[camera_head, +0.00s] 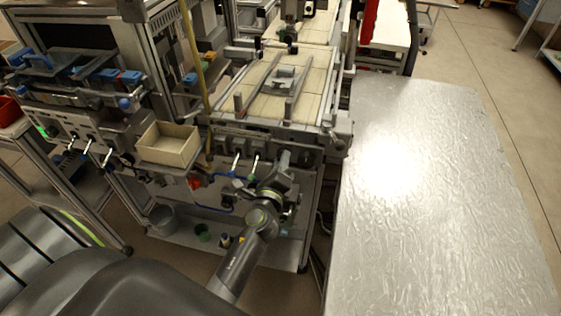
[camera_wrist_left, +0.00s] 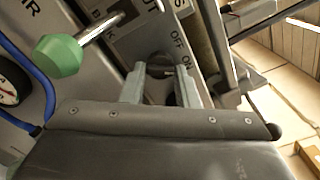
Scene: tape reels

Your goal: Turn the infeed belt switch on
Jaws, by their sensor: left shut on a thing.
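My left gripper (camera_head: 284,163) reaches the front panel of the belt machine, below the infeed belt (camera_head: 258,104). In the left wrist view, the two pale fingers of the left gripper (camera_wrist_left: 163,82) stand on either side of a dark round switch knob (camera_wrist_left: 160,63) and are shut on it. OFF and ON are printed on the grey panel beside the knob. The gripper covers part of the knob, so I cannot tell which mark it points to. In the head view the switch is hidden by the gripper. My right gripper is not in view.
A green-tipped lever (camera_wrist_left: 60,56) sticks out left of the gripper in the wrist view, near a blue hose (camera_wrist_left: 45,85) and a round gauge (camera_wrist_left: 7,91). A beige bin (camera_head: 168,147) hangs left of the panel. A bare metal table (camera_head: 430,200) stands at the right.

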